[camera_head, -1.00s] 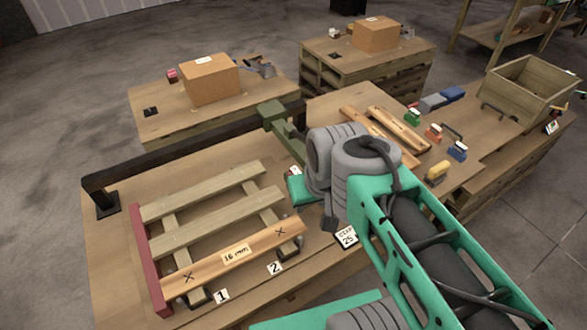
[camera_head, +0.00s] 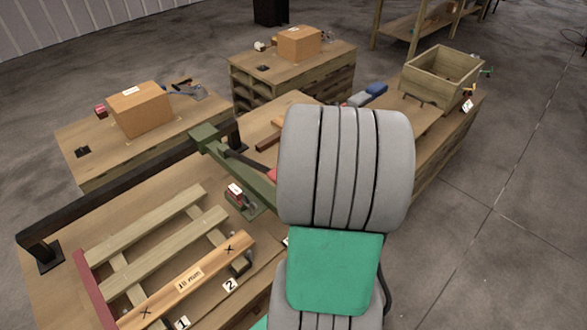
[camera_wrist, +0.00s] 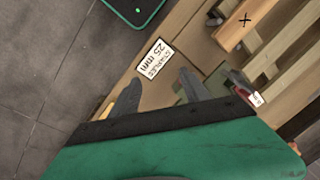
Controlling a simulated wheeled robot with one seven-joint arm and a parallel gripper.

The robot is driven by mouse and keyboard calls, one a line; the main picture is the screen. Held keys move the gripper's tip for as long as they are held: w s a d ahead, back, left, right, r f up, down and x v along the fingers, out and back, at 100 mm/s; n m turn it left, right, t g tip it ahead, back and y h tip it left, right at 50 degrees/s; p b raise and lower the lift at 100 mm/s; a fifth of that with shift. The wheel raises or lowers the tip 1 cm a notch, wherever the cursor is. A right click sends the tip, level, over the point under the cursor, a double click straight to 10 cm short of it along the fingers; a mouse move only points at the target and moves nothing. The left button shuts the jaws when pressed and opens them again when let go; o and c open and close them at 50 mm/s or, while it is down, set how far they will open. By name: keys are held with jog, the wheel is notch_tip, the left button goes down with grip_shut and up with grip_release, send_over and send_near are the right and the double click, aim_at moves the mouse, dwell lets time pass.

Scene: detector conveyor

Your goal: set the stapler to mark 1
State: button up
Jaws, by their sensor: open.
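A small red and dark device with a white label, seemingly the stapler (camera_head: 240,197), stands on a green plate beside the green swing arm (camera_head: 232,160). Its red part shows at the right in the wrist view (camera_wrist: 243,90). The labelled plank (camera_head: 195,276) carries two crosses: the mark 1 cross (camera_head: 146,312) near card 1 (camera_head: 182,323), and the mark 2 cross (camera_head: 229,249) near card 2 (camera_head: 230,286). My gripper (camera_wrist: 158,92) is open and empty, its fingers apart above the bench by the staples card (camera_wrist: 155,60). My arm hides it in the head view.
Pale slats (camera_head: 150,225) lie across the frame behind the plank. A black rail (camera_head: 110,195) runs along the bench's back edge. Boxes (camera_head: 139,109) stand on separate rear benches. A wooden crate (camera_head: 441,76) stands at the far right. My arm covers the bench's middle.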

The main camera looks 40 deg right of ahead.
jog(key=w+d+r+n+t, duration=0.3)
jog(key=w+d+r+n, duration=0.1)
jog(key=w+d+n, duration=0.7)
jog(key=shift+n+y, duration=0.3)
jog(key=shift+n, duration=0.1)
jog(key=a+f, duration=0.1)
jog(key=f, duration=0.1)
jog(key=w+a+f+p, duration=0.1)
jog(key=f, duration=0.1)
jog(key=a+f+p, duration=0.1)
jog(key=f, duration=0.1)
jog(key=shift+w+a+f, duration=0.15)
jog(key=shift+a+f, duration=0.1)
jog(key=shift+f, duration=0.15)
jog(key=shift+c, duration=0.3)
grip_shut()
